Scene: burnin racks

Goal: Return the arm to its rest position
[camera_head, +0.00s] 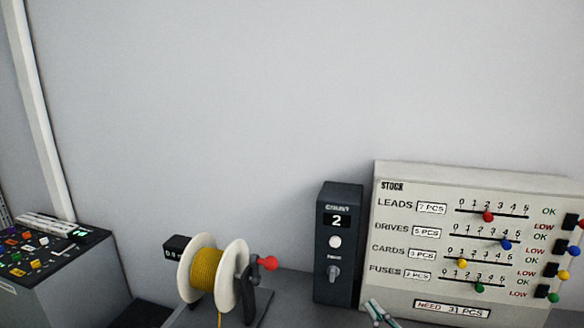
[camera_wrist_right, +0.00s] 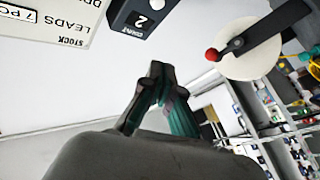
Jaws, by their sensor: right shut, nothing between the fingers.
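My right gripper (camera_head: 378,312) shows only as its fingertips at the bottom edge of the head view, in front of the lower left of the stock board (camera_head: 400,290). In the right wrist view my right gripper (camera_wrist_right: 160,72) has its dark and green fingers together, with nothing between them. It is apart from the board, the counter box and the reel. My left gripper is in neither view. Most of my right arm is outside the head view.
A dark counter box (camera_head: 337,285) showing 2 stands left of the board. A reel of yellow wire (camera_head: 205,272) with a red-knobbed crank stands further left. A grey case (camera_head: 60,290) with coloured parts is at far left. The wall above is clear.

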